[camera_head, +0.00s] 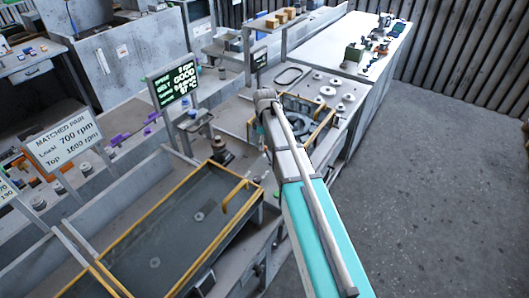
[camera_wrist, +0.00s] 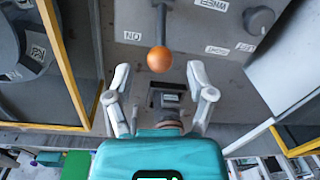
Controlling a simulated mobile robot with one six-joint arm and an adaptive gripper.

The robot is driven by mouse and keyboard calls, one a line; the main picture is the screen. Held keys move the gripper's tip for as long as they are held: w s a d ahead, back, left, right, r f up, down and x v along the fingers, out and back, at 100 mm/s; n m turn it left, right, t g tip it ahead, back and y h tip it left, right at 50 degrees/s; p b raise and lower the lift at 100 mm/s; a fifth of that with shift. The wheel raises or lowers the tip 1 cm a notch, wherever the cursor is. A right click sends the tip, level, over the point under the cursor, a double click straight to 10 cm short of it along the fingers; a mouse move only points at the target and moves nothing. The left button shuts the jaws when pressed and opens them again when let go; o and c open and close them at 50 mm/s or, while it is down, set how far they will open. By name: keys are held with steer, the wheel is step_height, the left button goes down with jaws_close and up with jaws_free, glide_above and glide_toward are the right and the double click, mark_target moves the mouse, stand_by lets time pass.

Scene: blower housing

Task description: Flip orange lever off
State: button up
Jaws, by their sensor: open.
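The orange lever shows in the wrist view as a round orange knob (camera_wrist: 160,59) on a dark stem. The stem runs up from the knob over a grey panel (camera_wrist: 190,45). A small white label (camera_wrist: 132,36) sits left of the stem; its letters appear upside down and seem to read ON. My gripper (camera_wrist: 159,74) is open, with one finger on either side below the knob. The knob lies just past the fingertips, roughly centred between them, and no contact shows. In the head view my arm reaches to the bench; the lever and fingers cannot be made out there.
A dark round dial (camera_wrist: 258,19) is right of the lever. Yellow-edged frames flank the panel, one at left (camera_wrist: 62,60) and one at right (camera_wrist: 280,140). In the head view a yellow-rimmed tray (camera_head: 140,245) and a lit screen (camera_head: 174,85) stand left of my arm. Open floor (camera_head: 440,190) lies right.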

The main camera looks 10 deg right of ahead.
steer(key=shift+s+f+b, duration=0.1)
steer(key=shift+f+b, duration=0.9)
steer(key=shift+f, duration=0.3)
jaws_close()
